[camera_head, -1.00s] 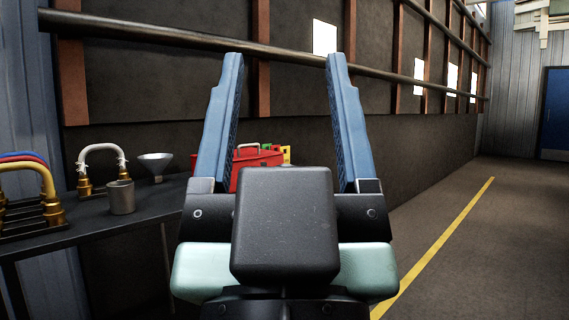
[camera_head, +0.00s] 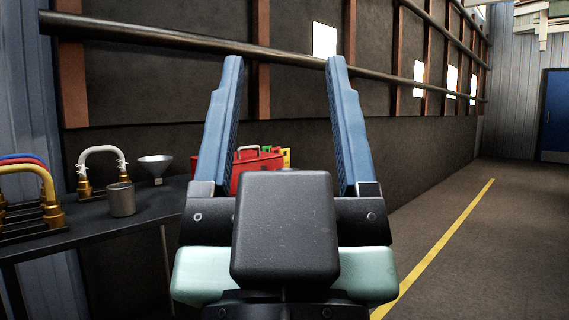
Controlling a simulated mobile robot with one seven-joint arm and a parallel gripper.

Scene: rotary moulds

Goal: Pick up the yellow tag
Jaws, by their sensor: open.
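My gripper (camera_head: 284,62) fills the middle of the view, its two blue fingers upright, wide apart and with nothing between them. Behind it a red container (camera_head: 262,160) with a pale handle stands at the end of the dark bench. At its right edge a small yellow piece (camera_head: 287,156) shows beside a green one. It may be the yellow tag, but it is too small and too much covered to tell. My gripper's body hides the lower part of the container and whatever is in front of it.
The dark bench (camera_head: 90,225) runs along the left. On it stand a grey cup (camera_head: 121,199), a funnel (camera_head: 155,166), a white hose loop (camera_head: 101,160) and a yellow hose loop (camera_head: 46,181) with brass fittings. The floor at right, with a yellow line (camera_head: 440,245), is clear.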

